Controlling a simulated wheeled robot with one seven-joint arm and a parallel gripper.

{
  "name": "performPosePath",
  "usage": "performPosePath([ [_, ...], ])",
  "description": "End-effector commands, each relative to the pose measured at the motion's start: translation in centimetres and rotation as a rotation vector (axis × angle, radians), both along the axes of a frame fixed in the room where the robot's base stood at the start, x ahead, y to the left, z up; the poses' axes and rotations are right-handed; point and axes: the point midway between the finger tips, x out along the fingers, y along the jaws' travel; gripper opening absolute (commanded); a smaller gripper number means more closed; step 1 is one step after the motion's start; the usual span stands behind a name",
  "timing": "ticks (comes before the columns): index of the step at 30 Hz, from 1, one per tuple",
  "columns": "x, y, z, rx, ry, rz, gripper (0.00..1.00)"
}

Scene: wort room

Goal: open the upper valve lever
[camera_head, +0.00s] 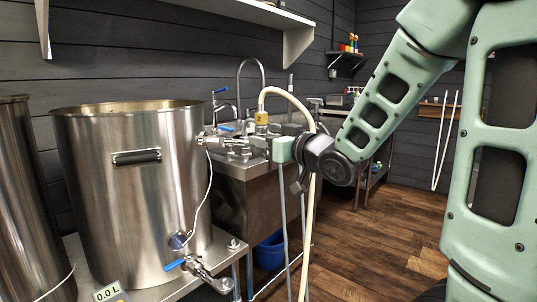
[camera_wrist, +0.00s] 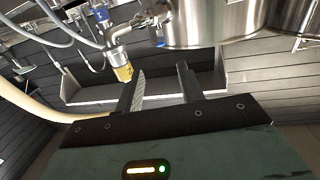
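A large steel kettle (camera_head: 135,190) stands at left. A valve with a blue lever (camera_head: 174,264) is low on its front. A metal fitting (camera_head: 211,142) is on its upper right side, and a small blue handle (camera_head: 226,128) shows just behind it; I cannot tell which valve that handle belongs to. My gripper (camera_head: 248,143) is right of this fitting, partly hidden. In the wrist view my gripper (camera_wrist: 161,70) has its two fingers apart with nothing between them. A yellow hose fitting (camera_wrist: 122,73) and a blue lever (camera_wrist: 101,14) lie beyond the fingers there.
A cream hose (camera_head: 312,200) loops down behind my gripper. A steel sink unit (camera_head: 245,195) with taps is behind it. A second steel vessel (camera_head: 25,200) is at far left. A blue bucket (camera_head: 270,250) stands below. Wooden floor (camera_head: 385,240) is open at right.

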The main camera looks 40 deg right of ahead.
Motion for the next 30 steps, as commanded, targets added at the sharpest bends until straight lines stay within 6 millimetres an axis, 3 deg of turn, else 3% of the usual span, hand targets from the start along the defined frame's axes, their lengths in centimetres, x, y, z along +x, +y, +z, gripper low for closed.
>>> performPosePath([
  [12,-0.6,-0.1,0.0,0.000,0.001,-0.002,0.38],
  [13,-0.6,0.0,0.0,0.000,0.001,-0.002,0.35],
  [17,-0.3,0.7,-0.6,-0.003,0.029,0.004,0.00],
  [20,0.2,3.0,-2.5,-0.011,0.122,0.019,0.00],
  [24,-0.2,8.9,-7.3,-0.049,0.363,0.067,0.00],
  [26,-1.3,11.8,-9.7,-0.078,0.487,0.099,0.00],
  [30,-5.6,17.7,-14.3,-0.162,0.758,0.187,0.00],
])
